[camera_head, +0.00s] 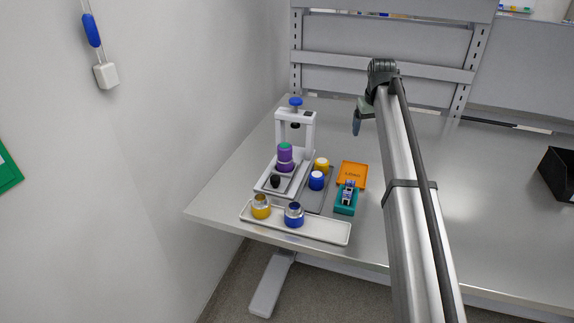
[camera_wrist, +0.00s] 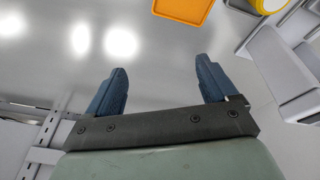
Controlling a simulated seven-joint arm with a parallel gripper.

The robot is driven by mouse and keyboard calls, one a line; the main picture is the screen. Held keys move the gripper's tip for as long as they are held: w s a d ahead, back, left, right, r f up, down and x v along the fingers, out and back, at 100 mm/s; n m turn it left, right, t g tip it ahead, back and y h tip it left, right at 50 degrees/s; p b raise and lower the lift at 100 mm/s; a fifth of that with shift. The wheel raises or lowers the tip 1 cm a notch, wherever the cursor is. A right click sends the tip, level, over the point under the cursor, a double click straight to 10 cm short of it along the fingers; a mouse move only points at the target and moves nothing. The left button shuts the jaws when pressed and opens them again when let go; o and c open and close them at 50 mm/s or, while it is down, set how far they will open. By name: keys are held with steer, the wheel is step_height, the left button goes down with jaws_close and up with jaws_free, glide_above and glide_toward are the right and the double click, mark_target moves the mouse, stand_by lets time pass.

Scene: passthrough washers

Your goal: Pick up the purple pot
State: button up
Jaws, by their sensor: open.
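The purple pot (camera_head: 285,154) has a green top and stands upright on the base of the white press (camera_head: 309,132) at the left of the table. My gripper (camera_head: 356,129) is above the table, to the right of the press and apart from the pot. In the wrist view my gripper (camera_wrist: 160,85) shows two blue fingers spread wide with nothing between them. The pot cannot be made out in the wrist view.
A white tray (camera_head: 325,232) at the front holds a yellow pot (camera_head: 261,207) and a blue pot (camera_head: 294,215). A grey tray (camera_head: 316,202) holds yellow and blue capped pots. An orange box lid (camera_head: 352,175) and a teal box (camera_head: 345,205) sit beside it. A wall is left; the table's middle is clear.

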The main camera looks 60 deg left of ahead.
steer(key=s+a+r+n+g+h, duration=0.1)
steer(key=s+a, duration=0.2)
steer(key=s, duration=0.5)
steer(key=s+a+r+n, duration=0.1)
steer(key=s+a, duration=0.2)
steer(key=s, duration=0.4)
step_height(320, 180, up, 2)
steer(key=h, duration=0.1)
glide_above(285, 147)
steer(key=shift+w+a+r+n+g, duration=0.1)
steer(key=shift+w+r+n+g, duration=0.1)
steer(key=shift+n+g, duration=0.2)
step_height(285, 147, down, 8)
steer(key=shift+s+r, duration=0.1)
steer(key=shift+a+f, duration=0.25)
steer(key=shift+f, duration=1.3)
steer(key=shift+a+f, duration=0.2)
steer(key=shift+f, duration=1.3)
steer(key=c, duration=1.4)
steer(key=shift+o, duration=0.2)
steer(key=shift+r, duration=0.1)
steer(key=shift+r, duration=6.45)
